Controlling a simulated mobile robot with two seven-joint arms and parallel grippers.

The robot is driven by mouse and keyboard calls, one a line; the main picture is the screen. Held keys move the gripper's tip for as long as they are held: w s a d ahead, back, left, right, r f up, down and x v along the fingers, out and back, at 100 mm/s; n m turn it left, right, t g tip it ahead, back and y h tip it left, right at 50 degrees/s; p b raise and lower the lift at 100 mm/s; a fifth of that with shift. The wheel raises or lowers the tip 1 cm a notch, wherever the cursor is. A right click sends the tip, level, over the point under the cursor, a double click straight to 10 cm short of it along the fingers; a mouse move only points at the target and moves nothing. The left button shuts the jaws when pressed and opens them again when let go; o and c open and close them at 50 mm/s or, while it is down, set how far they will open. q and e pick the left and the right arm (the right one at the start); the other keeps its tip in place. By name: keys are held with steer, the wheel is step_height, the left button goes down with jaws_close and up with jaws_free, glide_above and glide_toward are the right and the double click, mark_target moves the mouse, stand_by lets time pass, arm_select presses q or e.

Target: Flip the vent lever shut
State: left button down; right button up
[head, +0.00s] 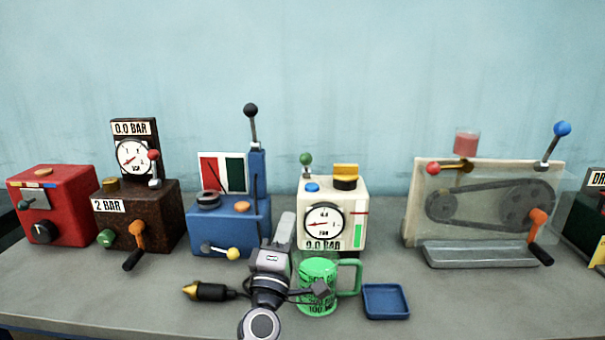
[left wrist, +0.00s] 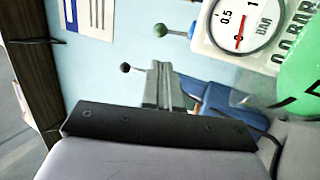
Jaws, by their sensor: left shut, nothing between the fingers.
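A cream box (head: 345,190) with a round gauge reading 0.0 BAR stands at the middle of the bench. A short lever with a green ball (head: 306,159) stands upright on its top left; nothing labels it as the vent lever. The green ball (left wrist: 160,31) also shows in the left wrist view, beside the gauge (left wrist: 240,25). My left gripper (head: 286,222) is shut and empty, in front of the gap between the blue machine and the cream box. Its fingers (left wrist: 158,85) show closed in the left wrist view, apart from the green ball. My right gripper is not in view.
A green measuring jug (head: 318,285) stands right beside my left arm, with a blue tray (head: 386,301) to its right. A blue machine (head: 228,225) with a tall black-ball lever (head: 251,112) is left of the gripper. A black-and-gold nozzle (head: 208,291) lies in front.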

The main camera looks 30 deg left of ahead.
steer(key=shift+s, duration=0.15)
arm_select(q)
steer(key=p, duration=0.1)
glide_toward(304, 163)
steer(key=x, duration=0.7)
steer(key=shift+f, duration=0.15)
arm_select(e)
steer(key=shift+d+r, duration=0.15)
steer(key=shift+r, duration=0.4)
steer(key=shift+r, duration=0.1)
arm_select(q)
steer(key=shift+w+a+r+p, duration=0.1)
steer(key=shift+w+r+p, duration=0.1)
steer(key=shift+r+p, duration=0.3)
steer(key=shift+w+a+r+p, duration=0.15)
steer(key=shift+r+p, duration=0.15)
steer(key=shift+r, duration=0.25)
steer(key=w+r, duration=0.1)
steer(key=w+a+r, duration=0.2)
steer(key=r, duration=0.1)
steer(key=shift+w+a, duration=0.1)
steer(key=shift+w, duration=0.25)
steer(key=shift+a+x, duration=0.25)
steer(key=shift+x, duration=1.35)
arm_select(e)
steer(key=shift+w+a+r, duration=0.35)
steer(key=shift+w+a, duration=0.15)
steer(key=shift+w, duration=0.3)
arm_select(q)
steer(key=shift+f, duration=0.2)
